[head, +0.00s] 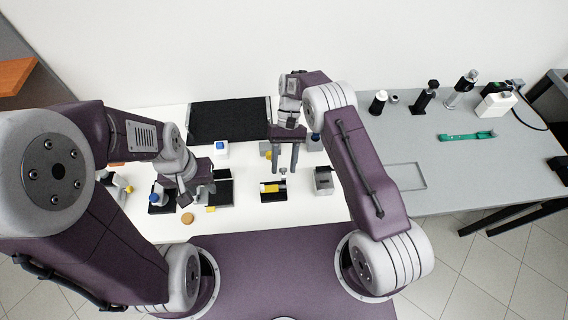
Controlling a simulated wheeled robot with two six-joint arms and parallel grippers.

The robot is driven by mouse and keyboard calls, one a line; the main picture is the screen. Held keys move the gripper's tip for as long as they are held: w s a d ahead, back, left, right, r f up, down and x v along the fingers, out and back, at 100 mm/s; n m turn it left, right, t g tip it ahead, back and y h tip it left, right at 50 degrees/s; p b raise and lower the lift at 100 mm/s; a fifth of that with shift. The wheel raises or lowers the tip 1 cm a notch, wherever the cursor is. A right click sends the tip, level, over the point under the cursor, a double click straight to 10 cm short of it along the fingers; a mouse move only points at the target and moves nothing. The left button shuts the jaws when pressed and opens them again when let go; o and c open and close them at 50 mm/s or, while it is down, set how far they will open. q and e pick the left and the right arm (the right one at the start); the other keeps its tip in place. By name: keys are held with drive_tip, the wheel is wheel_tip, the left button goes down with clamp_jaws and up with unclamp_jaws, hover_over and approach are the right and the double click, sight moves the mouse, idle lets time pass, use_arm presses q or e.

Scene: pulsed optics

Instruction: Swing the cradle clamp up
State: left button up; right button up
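A small black cradle-like fixture (273,196) with a yellow part (269,188) sits on the white table, right of centre. I take this for the cradle; its clamp is too small to make out. My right gripper (285,166) points down just behind and above this fixture. Its two dark fingers are apart with nothing seen between them. My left gripper (198,195) is low over the left part of the table, beside a black case (222,192). Its fingers look apart, and I see nothing held. My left wrist hides part of the table there.
A grey box (324,181) stands right of the fixture. A black mat (228,121) lies behind. A blue-topped white box (221,149), a round tan disc (187,218) and a blue-capped bottle (155,198) stand left. The grey side table holds a green tool (466,136).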

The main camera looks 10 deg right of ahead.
drive_tip(key=b+v, duration=0.2)
drive_tip(key=v, duration=0.5)
drive_tip(key=shift+w+r, duration=0.15)
drive_tip(key=shift+r, duration=0.05)
idle(0.3)
drive_tip(key=s+d+r+m+t+y+p, duration=0.1)
drive_tip(key=s+r+t+p, duration=0.3)
drive_tip(key=t, duration=0.3)
drive_tip(key=x, duration=0.6)
drive_tip(key=s+x, duration=0.1)
drive_tip(key=x, duration=0.3)
drive_tip(key=shift+d, duration=0.25)
